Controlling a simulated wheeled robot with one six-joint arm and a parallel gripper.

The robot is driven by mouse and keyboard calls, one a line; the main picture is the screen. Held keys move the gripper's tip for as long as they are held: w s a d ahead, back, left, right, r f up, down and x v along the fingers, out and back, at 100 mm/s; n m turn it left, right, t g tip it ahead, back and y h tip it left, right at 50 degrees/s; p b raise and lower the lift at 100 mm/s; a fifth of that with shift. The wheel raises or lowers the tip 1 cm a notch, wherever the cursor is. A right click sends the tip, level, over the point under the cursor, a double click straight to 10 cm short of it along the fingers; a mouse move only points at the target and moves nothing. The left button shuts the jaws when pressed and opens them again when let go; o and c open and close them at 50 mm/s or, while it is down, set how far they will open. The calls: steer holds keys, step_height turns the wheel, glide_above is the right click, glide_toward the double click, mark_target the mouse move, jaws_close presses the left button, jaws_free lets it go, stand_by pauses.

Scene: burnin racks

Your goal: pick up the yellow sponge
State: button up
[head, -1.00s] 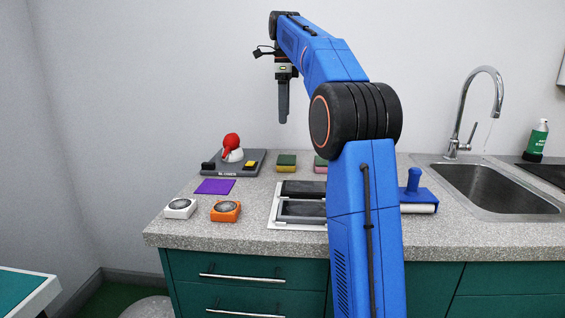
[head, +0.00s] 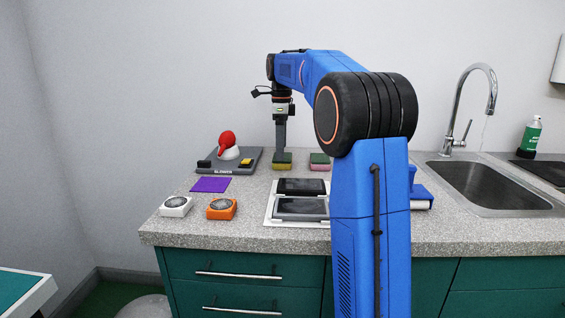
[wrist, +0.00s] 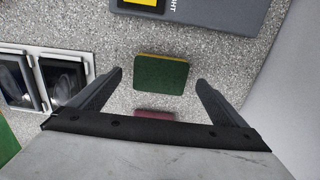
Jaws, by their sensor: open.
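The yellow sponge (head: 282,165) has a dark green top and lies on the counter towards the back, right of the grey device. In the wrist view the sponge (wrist: 161,75) shows its green face, with a thin yellow edge. My gripper (head: 281,150) points down over the sponge in the head view and partly hides it. In the wrist view my gripper (wrist: 159,82) is open, with one finger on each side of the sponge and gaps between. I cannot tell how far above the counter the fingertips are.
A pink sponge with a green top (head: 319,162) lies close to the right. A purple cloth (head: 210,184), an orange dial box (head: 222,208) and a tray with dark panels (head: 270,205) lie nearer the front.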

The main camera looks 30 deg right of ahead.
steer(key=shift+d+f, duration=0.2)
steer(key=shift+f, duration=1.75)
steer(key=shift+c, duration=0.3)
steer(key=c, duration=1)
steer(key=shift+c, duration=0.2)
step_height(320, 180, up, 10)
